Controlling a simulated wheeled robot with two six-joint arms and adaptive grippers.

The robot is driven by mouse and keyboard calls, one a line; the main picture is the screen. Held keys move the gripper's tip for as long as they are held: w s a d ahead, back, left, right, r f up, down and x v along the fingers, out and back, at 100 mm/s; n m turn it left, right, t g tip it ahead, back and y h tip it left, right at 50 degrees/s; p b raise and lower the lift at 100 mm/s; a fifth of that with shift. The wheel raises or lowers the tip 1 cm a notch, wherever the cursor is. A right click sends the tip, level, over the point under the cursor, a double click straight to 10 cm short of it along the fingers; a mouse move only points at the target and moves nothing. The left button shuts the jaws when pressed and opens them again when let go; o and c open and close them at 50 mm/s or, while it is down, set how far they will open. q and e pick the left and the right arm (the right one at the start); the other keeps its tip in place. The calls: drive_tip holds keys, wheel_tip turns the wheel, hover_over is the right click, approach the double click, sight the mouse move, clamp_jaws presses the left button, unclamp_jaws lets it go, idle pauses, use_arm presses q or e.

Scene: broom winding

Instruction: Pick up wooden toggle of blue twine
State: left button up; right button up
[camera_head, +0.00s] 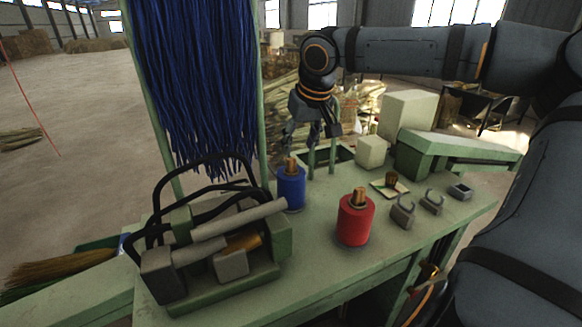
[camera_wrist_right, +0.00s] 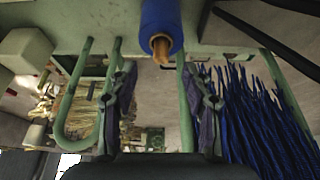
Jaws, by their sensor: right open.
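The blue twine spool (camera_head: 291,190) stands upright on the green bench, with its wooden toggle (camera_head: 290,166) sticking out of the top. In the right wrist view the blue spool (camera_wrist_right: 161,22) is at the top centre, with the toggle (camera_wrist_right: 161,48) pointing towards the camera. My right gripper (camera_head: 312,138) is open and empty, behind and slightly right of the spool in the head view. In the wrist view its fingers are spread left and right (camera_wrist_right: 160,78), with the toggle between their lines but apart from them. My left gripper is not in view.
A red twine spool (camera_head: 355,220) stands to the right on the bench (camera_head: 320,270). Dark blue bristles (camera_head: 200,80) hang at the left. A clamp-like device (camera_head: 215,245) with black loops sits at the front left. Green upright bars (camera_head: 332,155) stand beside the gripper.

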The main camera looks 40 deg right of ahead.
sight(291, 159)
drive_tip(key=shift+w+d+f, duration=0.25)
drive_tip(key=shift+w+f, duration=0.85)
drive_tip(key=shift+f, duration=0.15)
drive_tip(key=shift+w+f+p, duration=0.55)
drive_tip(key=shift+w+f, duration=0.05)
drive_tip(key=shift+f, duration=0.05)
drive_tip(key=x, duration=0.2)
drive_tip(key=p+x, duration=0.1)
drive_tip(key=shift+s+d+f, duration=0.15)
drive_tip(key=shift+s+f, duration=0.05)
drive_tip(key=shift+w+d+f, duration=0.1)
drive_tip(key=shift+w+f, duration=0.05)
drive_tip(key=shift+w, duration=0.1)
drive_tip(key=shift+c, duration=0.4)
drive_tip(key=c, duration=0.5)
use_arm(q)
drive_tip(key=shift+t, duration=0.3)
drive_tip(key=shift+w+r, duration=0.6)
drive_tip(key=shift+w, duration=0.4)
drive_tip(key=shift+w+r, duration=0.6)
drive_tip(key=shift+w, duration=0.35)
use_arm(e)
drive_tip(key=c, duration=0.4)
